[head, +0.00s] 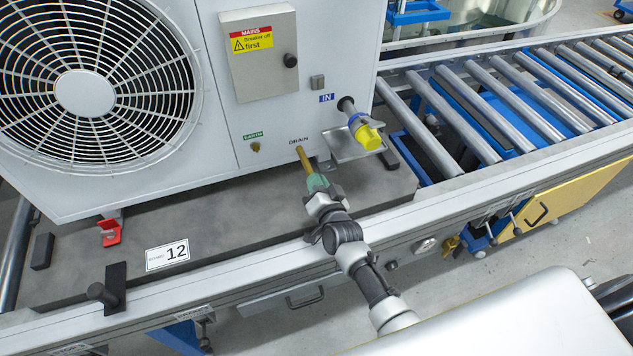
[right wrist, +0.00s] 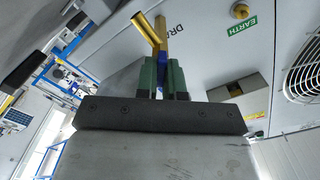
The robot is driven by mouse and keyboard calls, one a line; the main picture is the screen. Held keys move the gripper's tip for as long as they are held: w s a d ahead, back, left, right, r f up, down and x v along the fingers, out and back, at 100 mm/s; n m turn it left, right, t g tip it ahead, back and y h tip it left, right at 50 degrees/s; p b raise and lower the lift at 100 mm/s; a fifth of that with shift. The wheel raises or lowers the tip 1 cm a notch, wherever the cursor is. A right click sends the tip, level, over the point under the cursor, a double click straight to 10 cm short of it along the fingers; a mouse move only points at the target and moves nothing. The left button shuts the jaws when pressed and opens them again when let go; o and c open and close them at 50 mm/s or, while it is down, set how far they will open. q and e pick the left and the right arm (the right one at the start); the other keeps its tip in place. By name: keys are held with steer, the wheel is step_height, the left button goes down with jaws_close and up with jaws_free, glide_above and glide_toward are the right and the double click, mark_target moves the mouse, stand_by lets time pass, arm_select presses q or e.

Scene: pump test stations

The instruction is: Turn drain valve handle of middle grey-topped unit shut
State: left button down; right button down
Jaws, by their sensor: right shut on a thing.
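The unit (head: 220,125) is a white cabinet with a fan grille; its top is out of frame. The brass drain valve (head: 303,158) sticks out of the lower front below the DRAIN label. My right gripper (head: 317,184) reaches up to it from below, with its green fingertips at the valve. In the right wrist view, the brass valve (right wrist: 160,30) rises beyond the green fingers. A blue handle (right wrist: 161,72) shows between the fingers, and the gripper is shut on it. Its exact angle is mostly hidden by the fingers. My left gripper is not in view.
A yellow plug (head: 367,134) sits at the IN port, with a small metal tray (head: 355,147) below it. The unit stands on a grey board (head: 240,232) marked 12. A roller conveyor (head: 490,100) runs to the right, and its front rail (head: 240,268) lies under my arm.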

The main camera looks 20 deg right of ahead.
steer(key=m, duration=0.3)
steer(key=m+b, duration=0.1)
steer(key=m, duration=0.2)
steer(key=m+b, duration=0.1)
steer(key=m, duration=0.3)
steer(key=shift+d+f, duration=0.1)
steer(key=shift+f, duration=0.15)
stand_by(0.4)
steer(key=c, duration=1.2)
jaws_free()
steer(key=shift+c, duration=0.2)
steer(key=s, duration=1)
steer(key=shift+s+d, duration=0.2)
steer(key=shift+s, duration=0.2)
